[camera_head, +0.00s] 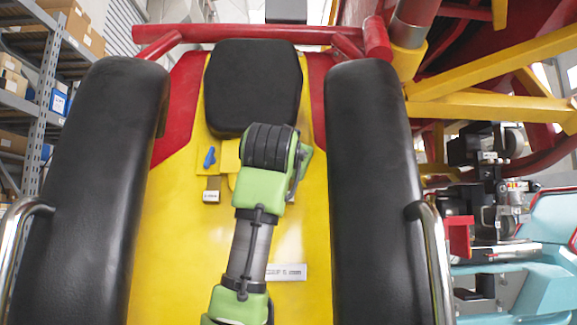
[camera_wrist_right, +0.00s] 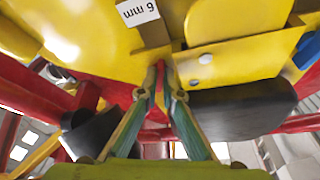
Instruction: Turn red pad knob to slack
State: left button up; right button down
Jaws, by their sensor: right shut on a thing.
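The red knob (camera_wrist_right: 160,84) shows in the right wrist view as a narrow red piece between the two fingertips, against the yellow panel (camera_wrist_right: 225,62). Most of it is covered by the fingers, so its pointing direction cannot be read. My right gripper (camera_wrist_right: 164,72) is shut on it. In the head view my right arm (camera_head: 250,240) reaches up the middle of the yellow seat back (camera_head: 175,260); its wrist hides the fingers and the red knob. My left gripper is in neither view.
A blue knob (camera_head: 210,157) sits left of my wrist, above a small label (camera_head: 211,196). A black headrest (camera_head: 253,85) is above, and black padded restraints (camera_head: 95,180) (camera_head: 375,190) flank the arm. A white "6 mm" label (camera_wrist_right: 138,12) is near the fingers.

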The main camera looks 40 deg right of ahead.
jog(key=shift+f+n, duration=0.2)
jog(key=shift+n, duration=0.2)
jog(key=c, duration=2.4)
grip_release()
jog(key=shift+o, duration=0.9)
jog(key=shift+r, duration=0.15)
jog(key=shift+s+a, duration=0.1)
jog(key=shift+a, duration=0.05)
jog(key=v, duration=1.1)
jog(key=shift+s+a, duration=0.2)
jog(key=shift+s, duration=0.2)
jog(key=shift+f, duration=0.25)
